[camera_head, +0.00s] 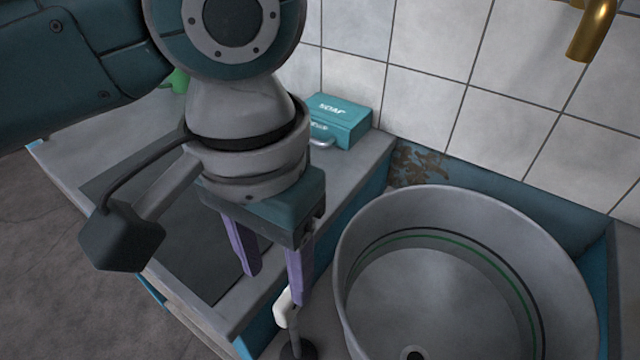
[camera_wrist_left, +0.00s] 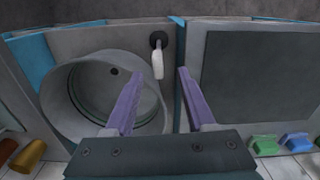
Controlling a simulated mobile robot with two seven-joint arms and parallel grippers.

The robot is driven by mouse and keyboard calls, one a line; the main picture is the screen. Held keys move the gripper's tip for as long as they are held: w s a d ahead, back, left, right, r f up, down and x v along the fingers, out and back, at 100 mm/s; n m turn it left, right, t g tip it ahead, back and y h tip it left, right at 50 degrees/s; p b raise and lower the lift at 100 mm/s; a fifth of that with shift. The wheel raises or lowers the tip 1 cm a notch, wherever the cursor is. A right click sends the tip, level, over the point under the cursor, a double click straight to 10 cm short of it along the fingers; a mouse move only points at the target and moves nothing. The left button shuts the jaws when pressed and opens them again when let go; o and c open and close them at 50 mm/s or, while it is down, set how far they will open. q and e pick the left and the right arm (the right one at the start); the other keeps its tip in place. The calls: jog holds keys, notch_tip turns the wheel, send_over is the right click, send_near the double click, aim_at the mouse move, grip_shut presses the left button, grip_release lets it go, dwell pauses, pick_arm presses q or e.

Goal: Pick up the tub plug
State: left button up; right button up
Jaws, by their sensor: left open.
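A white handle-like piece (camera_head: 283,309) with a dark round base (camera_head: 298,350), which looks like the tub plug, is in the gap between the counter and the round grey tub (camera_head: 365,215). In the left wrist view the white piece (camera_wrist_left: 158,65) hangs below its dark disc (camera_wrist_left: 158,40), between the tub and the counter. My left gripper (camera_head: 273,288) is open and empty, with its purple fingers pointing down above the white piece. In the left wrist view the white piece shows between the spread fingers (camera_wrist_left: 158,73), apart from both. My right gripper is not in view.
The tub has a dark drain hole (camera_head: 415,354) in its floor. A gold spout (camera_head: 592,30) is at the upper right by the tiled wall (camera_head: 420,60). A teal soap box (camera_head: 340,120) is at the back of the counter (camera_head: 225,318). A dark recessed panel (camera_wrist_left: 255,75) is beside the tub.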

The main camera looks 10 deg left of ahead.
aim_at(288, 296)
pick_arm(q)
jog(key=shift+d+f, duration=0.2)
jog(key=shift+f, duration=0.95)
jog(key=f, duration=0.1)
jog(key=f+b, duration=0.1)
jog(key=f, duration=0.1)
jog(key=f+b, duration=0.1)
jog(key=shift+w+d+f, duration=0.1)
jog(key=shift+w+f, duration=0.2)
jog(key=shift+f, duration=0.35)
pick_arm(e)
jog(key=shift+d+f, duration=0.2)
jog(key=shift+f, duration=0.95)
pick_arm(q)
jog(key=c, duration=0.3)
grip_shut()
